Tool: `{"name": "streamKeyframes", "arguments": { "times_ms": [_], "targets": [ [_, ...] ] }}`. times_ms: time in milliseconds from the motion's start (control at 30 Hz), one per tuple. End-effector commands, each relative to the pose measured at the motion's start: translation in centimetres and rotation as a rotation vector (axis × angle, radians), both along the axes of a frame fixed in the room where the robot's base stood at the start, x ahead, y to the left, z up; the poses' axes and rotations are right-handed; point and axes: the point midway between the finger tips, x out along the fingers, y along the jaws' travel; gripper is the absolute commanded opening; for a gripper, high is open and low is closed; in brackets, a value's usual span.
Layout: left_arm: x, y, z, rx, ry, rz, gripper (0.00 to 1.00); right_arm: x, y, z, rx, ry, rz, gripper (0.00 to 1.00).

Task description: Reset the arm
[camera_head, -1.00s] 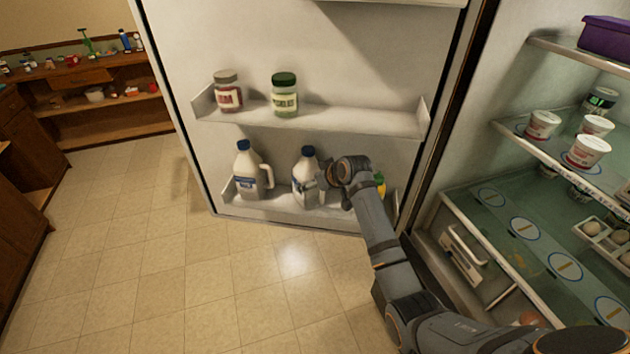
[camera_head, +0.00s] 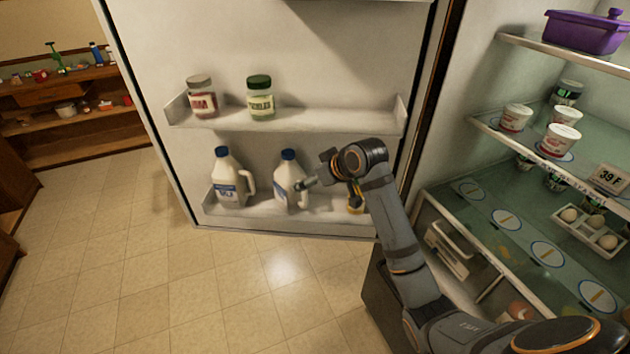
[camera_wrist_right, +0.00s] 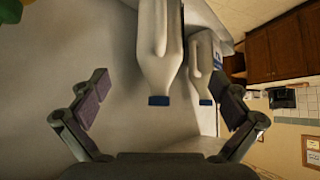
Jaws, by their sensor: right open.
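My right arm reaches in from the lower right in the head view, with its right gripper (camera_head: 306,184) in front of the lower shelf of the open fridge door (camera_head: 270,60). In the right wrist view the right gripper (camera_wrist_right: 165,100) has its fingers spread wide, with nothing held between them. A milk jug (camera_head: 290,180) with a blue cap stands on the lower door shelf close to the gripper. In the wrist view this jug (camera_wrist_right: 160,60) shows between the fingers, apart from them. A second jug (camera_head: 229,182) stands to its left. My left gripper is not in view.
Two jars, one red-labelled (camera_head: 202,99) and one green-lidded (camera_head: 261,99), stand on the upper door shelf (camera_head: 330,121). A yellow item (camera_head: 355,203) is partly behind my arm. Fridge shelves at right hold white cups (camera_head: 516,117), an egg tray (camera_head: 588,235) and a purple container (camera_head: 586,32).

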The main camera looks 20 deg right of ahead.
Motion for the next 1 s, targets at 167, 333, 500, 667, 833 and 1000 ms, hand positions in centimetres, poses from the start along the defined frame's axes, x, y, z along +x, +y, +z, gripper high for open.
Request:
{"name": "streamKeyframes", "arguments": {
  "times_ms": [167,333,500,667,833,1000],
  "targets": [
    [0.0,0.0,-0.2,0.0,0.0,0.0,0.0,-0.8,-0.2,0.8,-0.001,0.0,0.001,0.99],
    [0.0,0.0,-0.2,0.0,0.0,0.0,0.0,-0.8,-0.2,0.9,0.001,0.0,0.001,0.99],
    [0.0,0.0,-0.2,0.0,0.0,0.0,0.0,-0.8,-0.2,0.9,0.001,0.0,0.001,0.99],
    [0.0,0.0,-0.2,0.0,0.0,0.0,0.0,-1.9,-0.2,-0.9,-0.006,0.027,-0.009,0.99],
    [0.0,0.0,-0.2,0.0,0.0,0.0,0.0,-9.2,-0.3,-8.8,-0.053,0.159,-0.08,0.99],
    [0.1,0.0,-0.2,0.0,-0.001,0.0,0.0,-16.7,-0.9,-13.7,-0.102,0.271,-0.156,0.99]
  ]
}}
